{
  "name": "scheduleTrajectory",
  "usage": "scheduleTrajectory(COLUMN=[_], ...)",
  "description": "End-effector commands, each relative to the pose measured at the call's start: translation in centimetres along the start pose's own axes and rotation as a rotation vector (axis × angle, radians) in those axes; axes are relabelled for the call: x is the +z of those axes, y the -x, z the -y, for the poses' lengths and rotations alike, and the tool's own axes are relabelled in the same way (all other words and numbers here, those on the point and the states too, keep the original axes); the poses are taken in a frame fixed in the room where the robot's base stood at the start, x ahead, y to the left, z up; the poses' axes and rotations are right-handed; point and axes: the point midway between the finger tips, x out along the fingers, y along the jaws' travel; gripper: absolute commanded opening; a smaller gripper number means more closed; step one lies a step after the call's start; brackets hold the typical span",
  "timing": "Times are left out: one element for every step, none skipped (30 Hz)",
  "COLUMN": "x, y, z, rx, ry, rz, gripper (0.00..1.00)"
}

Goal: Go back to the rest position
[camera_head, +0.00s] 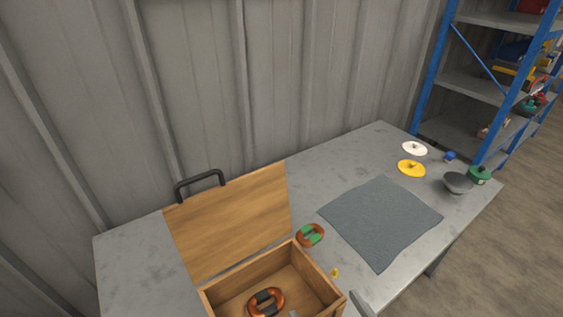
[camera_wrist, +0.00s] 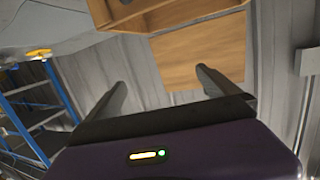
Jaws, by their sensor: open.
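My gripper (camera_wrist: 163,90) shows in the wrist view with its two dark fingers spread apart and nothing between them. Beyond the fingers, the wooden lid (camera_wrist: 200,50) and part of the wooden box (camera_wrist: 130,12) appear, apart from the gripper. In the head view a grey piece at the bottom edge may be part of my gripper, but I cannot tell. The box (camera_head: 325,286) stands open on the table, its lid (camera_head: 230,222) tilted back with a black handle (camera_head: 200,181). An orange and dark ring (camera_head: 265,302) lies inside.
An orange and green ring (camera_head: 310,235) lies behind the box on the grey table (camera_head: 345,170). A mat (camera_head: 382,220) lies to its right. White (camera_head: 415,148) and yellow (camera_head: 411,168) discs, a dark bowl (camera_head: 457,183) and a green object (camera_head: 479,175) stand far right. Blue shelving (camera_head: 435,75) stands behind.

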Motion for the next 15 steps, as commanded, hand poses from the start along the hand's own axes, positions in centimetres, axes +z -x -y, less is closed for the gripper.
scheduleTrajectory(x=[0.2,0.3,0.3,0.3,0.4,0.4,0.3,0.4,0.4,0.4,0.5,0.5,0.6,0.6,0.8], y=[1.6,2.5,3.9,4.9,6.0,7.5,8.7,9.8,11.3,12.4,13.4,14.9,15.9,16.9,18.2], z=[-0.7,-1.2,-1.7,-2.1,-2.4,-2.9,-3.1,-3.4,-3.6,-3.8,-3.9,-4.0,-4.0,-4.1,-4.1], rx=[0.028,0.044,0.066,0.082,0.098,0.119,0.133,0.148,0.165,0.178,0.19,0.205,0.217,0.227,0.24], ry=[-0.007,-0.01,-0.014,-0.016,-0.018,-0.021,-0.021,-0.022,-0.022,-0.022,-0.022,-0.022,-0.022,-0.02,-0.019], rz=[-0.014,-0.025,-0.039,-0.049,-0.058,-0.069,-0.076,-0.082,-0.086,-0.088,-0.088,-0.085,-0.081,-0.077,-0.065], gripper=[1.0,1.0,1.0,1.0,1.0,1.0,1.0,1.0,1.0,1.0,1.0,1.0,1.0,1.0,1.0])
